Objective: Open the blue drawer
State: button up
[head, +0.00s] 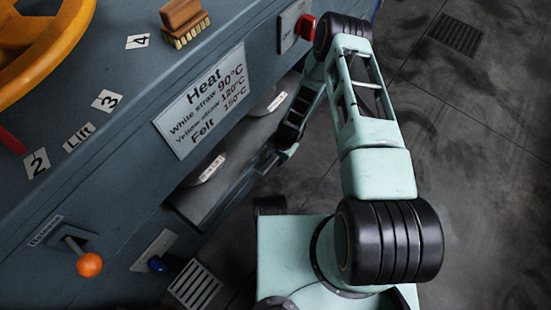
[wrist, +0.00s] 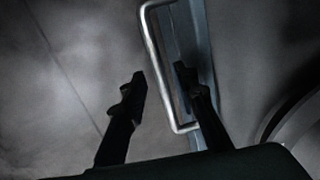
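In the wrist view a silver bar handle (wrist: 153,45) stands out from a narrow blue-grey drawer front (wrist: 203,50). My gripper (wrist: 160,82) is open around the handle's long bar. One finger is left of the bar; the other shows inside the handle's loop, in front of the drawer front. Gaps show on both sides of the bar, and I cannot tell whether either finger touches it. In the head view my gripper (head: 274,161) is low beside the machine's front, at the open recess. The handle cannot be made out there.
The blue-grey machine (head: 110,170) fills the left side, with a heat label (head: 205,100), a brush (head: 185,22), a red knob (head: 304,25) and an orange-tipped lever (head: 89,264). Below are a recess with labelled items (head: 208,172) and a blue knob (head: 157,264).

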grip_shut()
jog(key=shift+s, duration=0.1)
dwell(0.4)
